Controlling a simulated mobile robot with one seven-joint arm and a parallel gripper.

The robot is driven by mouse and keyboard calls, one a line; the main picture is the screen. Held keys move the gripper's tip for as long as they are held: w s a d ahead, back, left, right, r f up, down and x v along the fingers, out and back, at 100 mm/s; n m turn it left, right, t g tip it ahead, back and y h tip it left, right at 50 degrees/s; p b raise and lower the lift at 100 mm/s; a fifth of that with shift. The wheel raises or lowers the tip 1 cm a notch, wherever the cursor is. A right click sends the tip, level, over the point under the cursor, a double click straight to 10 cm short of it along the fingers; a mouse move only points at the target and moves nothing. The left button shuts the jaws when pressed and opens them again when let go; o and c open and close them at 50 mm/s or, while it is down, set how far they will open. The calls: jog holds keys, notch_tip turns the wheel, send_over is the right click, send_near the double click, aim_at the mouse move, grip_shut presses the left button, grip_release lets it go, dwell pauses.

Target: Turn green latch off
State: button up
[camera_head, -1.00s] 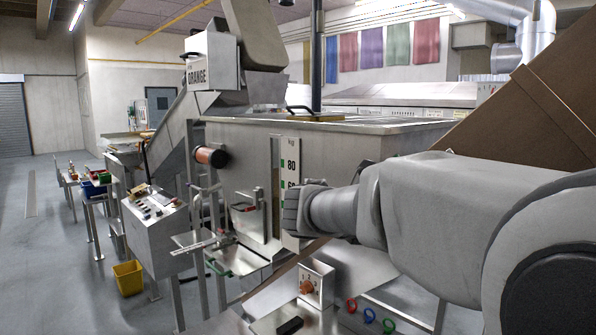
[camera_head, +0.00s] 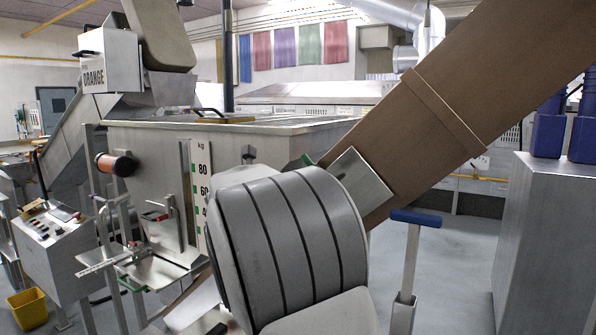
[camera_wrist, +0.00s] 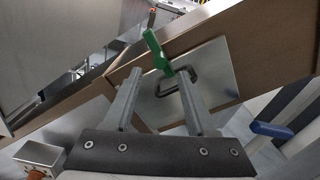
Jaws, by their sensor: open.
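The green latch (camera_wrist: 155,52) stands out in the wrist view. It lies at a slant at the upper edge of a square metal plate (camera_wrist: 218,65) on the brown chute. A dark handle (camera_wrist: 167,92) on the plate is beside its lower end. My gripper (camera_wrist: 158,77) is open, its two fingers apart and pointing toward the plate, with the latch's lower end between the fingertips in the picture. I cannot tell whether they touch. In the head view, a small green bit (camera_head: 307,160) of the latch shows by the plate (camera_head: 357,186); my arm hides the gripper.
The brown chute (camera_head: 440,105) slopes up to the right beside the metal hopper (camera_head: 260,140). A blue-topped lever (camera_head: 416,218) stands right of my arm. A metal cabinet (camera_head: 545,240) with blue containers is at the far right. Floor between them is open.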

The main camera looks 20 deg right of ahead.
jog(key=x, duration=0.6)
jog(key=shift+w+d+p, duration=0.1)
jog(key=shift+d+p, duration=0.1)
jog(key=shift+p, duration=0.15)
jog(key=shift+c, duration=0.2)
grip_shut()
